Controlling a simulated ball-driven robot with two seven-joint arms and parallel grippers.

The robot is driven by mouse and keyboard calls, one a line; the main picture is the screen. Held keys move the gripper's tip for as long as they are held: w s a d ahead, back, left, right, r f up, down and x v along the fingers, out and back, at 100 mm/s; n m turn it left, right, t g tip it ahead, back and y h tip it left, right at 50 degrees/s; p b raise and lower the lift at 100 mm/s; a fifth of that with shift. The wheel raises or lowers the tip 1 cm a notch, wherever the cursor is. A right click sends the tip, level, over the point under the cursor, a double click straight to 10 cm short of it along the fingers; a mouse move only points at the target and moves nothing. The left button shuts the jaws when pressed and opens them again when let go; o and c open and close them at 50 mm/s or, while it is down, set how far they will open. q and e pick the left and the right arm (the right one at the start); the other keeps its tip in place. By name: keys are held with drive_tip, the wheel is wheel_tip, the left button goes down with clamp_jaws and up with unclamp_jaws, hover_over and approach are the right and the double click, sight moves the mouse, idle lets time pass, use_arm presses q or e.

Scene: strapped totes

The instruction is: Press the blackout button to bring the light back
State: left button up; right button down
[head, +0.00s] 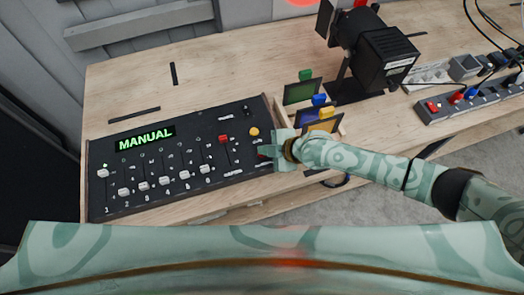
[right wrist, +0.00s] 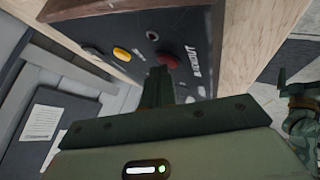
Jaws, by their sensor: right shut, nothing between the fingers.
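The black lighting desk (head: 140,205) lies on the wooden table, with a green "MANUAL" display (head: 145,139). In the right wrist view, the red blackout button (right wrist: 168,61) sits on its panel beside the partly readable "BLACKOUT" lettering (right wrist: 191,60). My right gripper (head: 265,152) is at the desk's right end, shut and empty, and largely hides the button in the head view. In the right wrist view its fingertips (right wrist: 160,73) are right by the red button's near edge; I cannot tell whether they touch it. My left gripper is not in view.
A yellow button (head: 254,132) is close to the fingertips, and a red-capped slider (head: 222,139) is further left. Colored filter frames (head: 300,92) and a black stage lamp (head: 385,55) stand behind. A power strip (head: 470,103) with cables lies at right.

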drive_tip(key=shift+r+p, duration=0.65)
drive_tip(key=shift+r, duration=0.15)
wheel_tip(320, 180, up, 5)
drive_tip(key=p, duration=0.4)
drive_tip(key=shift+p, duration=0.35)
idle(0.4)
